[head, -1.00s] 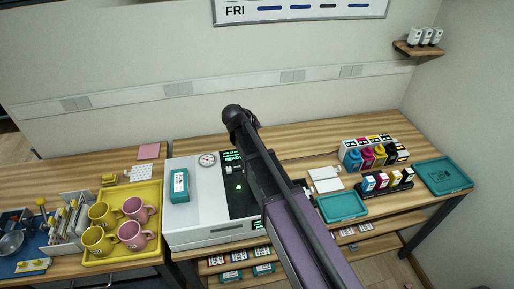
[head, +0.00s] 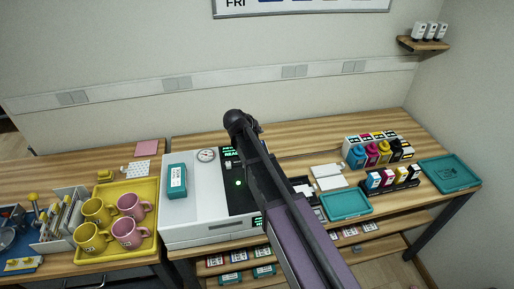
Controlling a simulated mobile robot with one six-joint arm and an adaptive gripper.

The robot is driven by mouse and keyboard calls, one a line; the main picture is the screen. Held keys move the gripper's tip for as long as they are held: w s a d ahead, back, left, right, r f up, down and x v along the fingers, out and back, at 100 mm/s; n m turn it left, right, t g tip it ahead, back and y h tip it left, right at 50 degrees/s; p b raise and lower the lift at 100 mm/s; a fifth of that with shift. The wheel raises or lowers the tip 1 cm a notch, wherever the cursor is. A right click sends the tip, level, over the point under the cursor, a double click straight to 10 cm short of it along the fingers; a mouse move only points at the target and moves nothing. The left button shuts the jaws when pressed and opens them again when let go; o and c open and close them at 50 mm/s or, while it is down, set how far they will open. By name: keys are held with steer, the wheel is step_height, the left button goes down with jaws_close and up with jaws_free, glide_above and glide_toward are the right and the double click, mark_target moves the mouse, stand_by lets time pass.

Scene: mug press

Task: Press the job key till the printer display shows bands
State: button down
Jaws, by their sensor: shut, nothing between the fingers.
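The white printer (head: 203,205) stands on the wooden bench left of centre, with a black control strip (head: 240,197) on its right part. Its display (head: 231,153) shows green text that reads as "READY", partly covered by my arm; I see no bands on it. A round green light (head: 239,183) glows lower on the strip. I cannot tell which control is the job key. My dark arm crosses over the printer's right edge and hides part of it. I cannot make out my gripper or its fingertips.
A teal box (head: 177,181) and a round dial (head: 206,155) are on the printer top. A yellow tray (head: 147,188) with several mugs stands left. Ink bottles (head: 371,155), cartridges (head: 388,180) and teal trays (head: 346,203) (head: 449,174) stand right. Bare bench lies behind the printer.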

steer(key=shift+f+b, duration=1.4)
steer(key=shift+f, duration=0.3)
steer(key=shift+f, duration=0.2)
steer(key=shift+w+f+b, duration=0.15)
steer(key=shift+f+b, duration=0.1)
steer(key=shift+b, duration=0.15)
steer(key=shift+f+b, duration=0.45)
stand_by(1.2)
steer(key=shift+r, duration=0.15)
steer(key=shift+r+p, duration=0.75)
steer(key=shift+p, duration=0.15)
